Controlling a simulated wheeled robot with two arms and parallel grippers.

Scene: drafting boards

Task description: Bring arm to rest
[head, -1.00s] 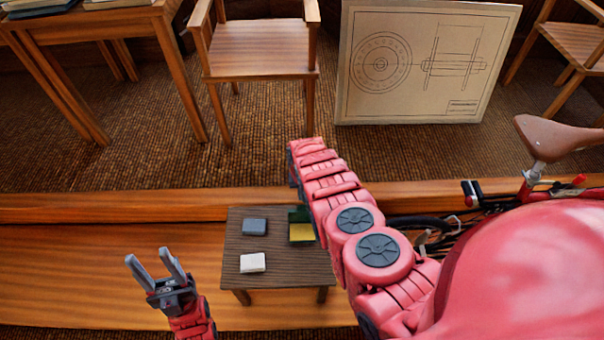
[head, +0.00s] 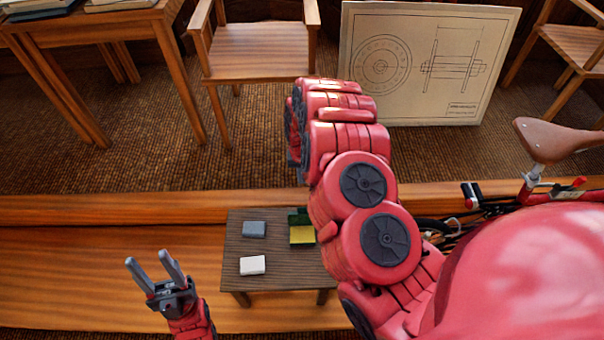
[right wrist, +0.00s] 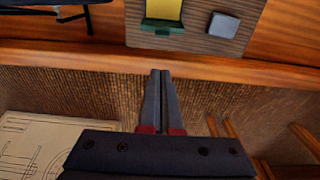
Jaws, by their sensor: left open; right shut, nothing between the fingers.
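My left gripper (head: 156,273) is open and empty, to the left of the small wooden table (head: 236,272). My right arm (head: 345,140) is raised in the middle of the head view, and its own gripper is hidden there behind the arm links. In the right wrist view my right gripper (right wrist: 161,75) is shut with its fingers together and nothing between them. Its fingertips point toward the edge of the wooden step, apart from the table.
The small table carries a grey-blue block (head: 254,229), a white block (head: 252,265) and a green and yellow item (head: 302,235), partly covered by my arm. A chair (head: 260,60), a drawing board (head: 425,65) and a bicycle saddle (head: 548,138) stand around.

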